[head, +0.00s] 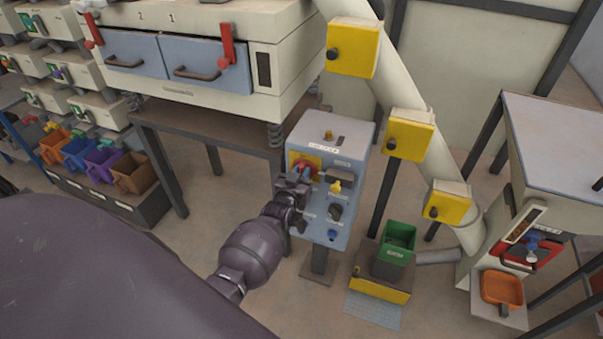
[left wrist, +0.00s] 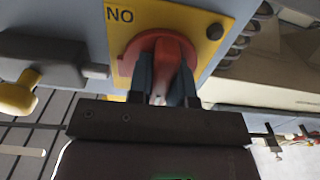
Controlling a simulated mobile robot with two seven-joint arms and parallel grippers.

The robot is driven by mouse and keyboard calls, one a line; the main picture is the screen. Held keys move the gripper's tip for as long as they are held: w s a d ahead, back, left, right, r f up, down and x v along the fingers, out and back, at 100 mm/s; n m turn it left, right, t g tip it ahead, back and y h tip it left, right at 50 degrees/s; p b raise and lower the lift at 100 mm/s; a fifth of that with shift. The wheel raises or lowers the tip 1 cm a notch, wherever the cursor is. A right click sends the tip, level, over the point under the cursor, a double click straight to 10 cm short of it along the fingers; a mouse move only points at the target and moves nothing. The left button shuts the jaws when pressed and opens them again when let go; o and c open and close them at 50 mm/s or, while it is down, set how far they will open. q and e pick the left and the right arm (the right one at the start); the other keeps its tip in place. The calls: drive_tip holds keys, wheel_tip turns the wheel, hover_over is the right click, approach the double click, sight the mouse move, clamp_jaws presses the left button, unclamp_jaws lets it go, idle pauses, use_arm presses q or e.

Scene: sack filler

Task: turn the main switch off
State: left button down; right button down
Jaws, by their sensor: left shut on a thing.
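The main switch is a red rotary knob (head: 303,167) on a yellow plate, on the upper left of the front of a blue-grey control box (head: 352,135) on a post. In the left wrist view the red knob (left wrist: 160,53) sits on the yellow plate (left wrist: 185,14), with the lettering "ON" upside down at its left. My left gripper (left wrist: 163,88) has its two dark fingers on either side of the knob's handle and is shut on it. In the head view my left gripper (head: 296,184) partly covers the box's left side. My right gripper is not in view.
Other controls sit close by on the box: a yellow knob (head: 336,187), a black knob (head: 336,212) and a blue button (head: 332,234). A sloping pipe with yellow hatches (head: 352,47) stands to the right. A green bin (head: 397,243) is at lower right.

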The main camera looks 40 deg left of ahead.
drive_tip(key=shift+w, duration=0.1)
use_arm(q)
drive_tip(key=c, duration=1.4)
unclamp_jaws()
drive_tip(key=o, duration=0.4)
drive_tip(key=shift+c, duration=0.2)
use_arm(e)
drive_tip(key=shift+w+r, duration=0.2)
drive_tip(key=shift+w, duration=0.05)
use_arm(q)
drive_tip(key=shift+s, duration=0.1)
drive_tip(key=p+v, duration=0.1)
drive_tip(key=v, duration=0.9)
drive_tip(key=shift+s, duration=0.35)
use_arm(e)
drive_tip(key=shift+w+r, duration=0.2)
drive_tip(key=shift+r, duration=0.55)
